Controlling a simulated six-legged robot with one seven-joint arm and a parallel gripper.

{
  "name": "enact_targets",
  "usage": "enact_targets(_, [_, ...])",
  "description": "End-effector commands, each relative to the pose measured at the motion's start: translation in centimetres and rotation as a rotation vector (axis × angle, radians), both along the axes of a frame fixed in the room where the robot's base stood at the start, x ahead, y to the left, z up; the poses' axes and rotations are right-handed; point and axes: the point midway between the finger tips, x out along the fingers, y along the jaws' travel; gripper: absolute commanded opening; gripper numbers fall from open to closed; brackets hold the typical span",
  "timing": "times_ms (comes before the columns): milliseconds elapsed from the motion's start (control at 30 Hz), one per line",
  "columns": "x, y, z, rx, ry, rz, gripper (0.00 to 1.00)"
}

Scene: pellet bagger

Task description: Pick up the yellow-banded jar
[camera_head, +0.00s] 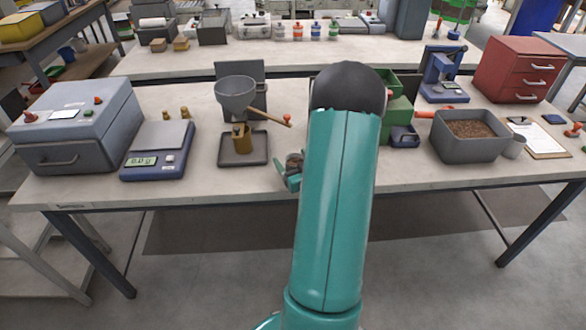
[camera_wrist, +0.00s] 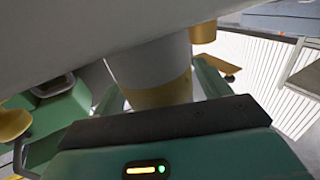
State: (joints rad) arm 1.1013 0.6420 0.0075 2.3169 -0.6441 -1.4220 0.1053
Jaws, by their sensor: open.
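In the wrist view, a grey cylinder with a dull yellow band (camera_wrist: 160,92) lies just beyond my palm. It looks like the yellow-banded jar, but its top and full outline are hidden. My gripper (camera_wrist: 158,85) is open, with a green finger on each side of the cylinder; I cannot tell whether they touch it. In the head view, my gripper (camera_head: 290,176) shows only in part at the table's front edge, left of my arm. A small grey-brown shape shows beside it. My arm hides the rest there, and I cannot make out the jar in this view.
A grey funnel (camera_head: 236,94) stands over a brass cup (camera_head: 241,137) on a dark tray (camera_head: 228,160), left of my arm. A blue scale (camera_head: 150,172) and a grey box (camera_head: 80,125) are further left. A grey pellet bin (camera_head: 455,153) is at right.

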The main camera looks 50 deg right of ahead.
Motion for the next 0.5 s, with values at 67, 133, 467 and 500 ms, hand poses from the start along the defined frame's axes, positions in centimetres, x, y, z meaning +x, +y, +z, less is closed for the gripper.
enact_targets(67, [-0.03, 0.08, -0.01, 0.0, 0.0, 0.001, 0.76])
enact_targets(133, [-0.09, 0.1, -0.01, 0.0, 0.0, 0.001, 0.76])
enact_targets(467, [-0.05, 0.1, 0.03, 0.0, -0.001, 0.002, 0.18])
enact_targets(500, [-0.02, 0.09, 0.03, 0.0, -0.001, 0.002, 0.18])
